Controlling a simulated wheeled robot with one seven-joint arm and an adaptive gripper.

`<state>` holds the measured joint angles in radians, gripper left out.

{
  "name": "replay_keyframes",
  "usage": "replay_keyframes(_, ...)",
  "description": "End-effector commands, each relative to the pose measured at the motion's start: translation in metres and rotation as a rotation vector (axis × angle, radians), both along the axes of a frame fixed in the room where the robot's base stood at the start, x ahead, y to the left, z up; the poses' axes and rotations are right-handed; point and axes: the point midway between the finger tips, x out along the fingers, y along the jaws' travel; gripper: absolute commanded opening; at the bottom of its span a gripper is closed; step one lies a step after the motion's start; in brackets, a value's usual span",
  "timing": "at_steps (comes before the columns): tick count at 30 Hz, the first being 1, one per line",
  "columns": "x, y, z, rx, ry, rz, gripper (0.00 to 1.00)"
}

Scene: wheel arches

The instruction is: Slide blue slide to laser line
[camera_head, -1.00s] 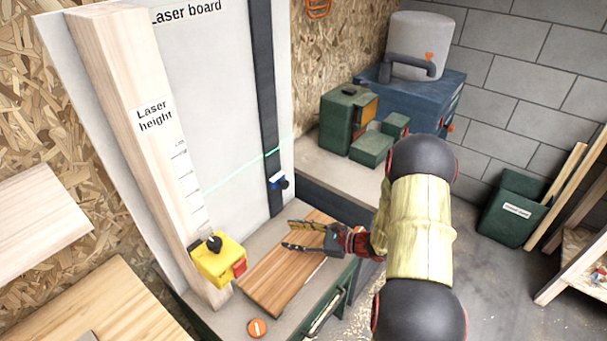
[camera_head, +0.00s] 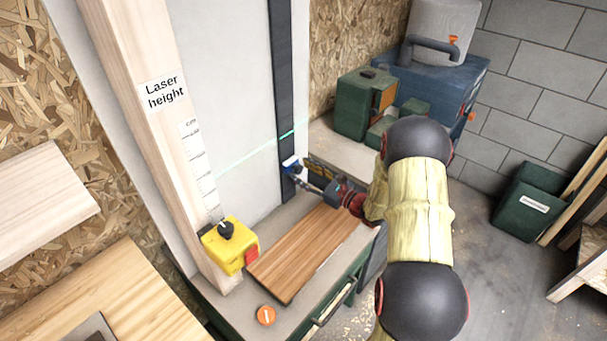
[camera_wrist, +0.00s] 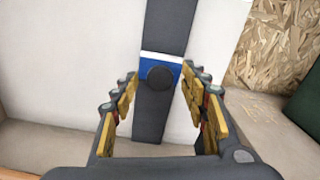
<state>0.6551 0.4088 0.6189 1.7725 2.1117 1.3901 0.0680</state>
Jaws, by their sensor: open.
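The blue slide (camera_head: 291,164) sits low on the dark vertical rail (camera_head: 283,90) of the white board. In the wrist view the slide (camera_wrist: 147,66) has a white top edge and a round black knob (camera_wrist: 159,77). The green laser line (camera_head: 250,158) crosses the board and meets the rail a little above the slide. My gripper (camera_head: 305,176) is beside the slide in the head view. In the wrist view my gripper (camera_wrist: 160,100) is open, its fingers on either side of the knob with gaps. Whether a finger touches it I cannot tell.
A yellow box (camera_head: 230,247) with a black knob stands at the foot of the wooden post (camera_head: 140,60). A wooden board (camera_head: 305,250) lies on the bench below my gripper. Green boxes (camera_head: 365,102) and a blue case (camera_head: 450,85) stand behind my arm.

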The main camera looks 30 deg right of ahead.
Motion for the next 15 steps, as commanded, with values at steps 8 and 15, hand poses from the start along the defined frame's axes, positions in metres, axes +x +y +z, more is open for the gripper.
replay_keyframes(8,0.0029,0.0009,0.0007,-0.001,0.0,0.0,0.45)
replay_keyframes(15,0.0027,0.0009,0.0005,-0.001,0.0,0.0,0.33)
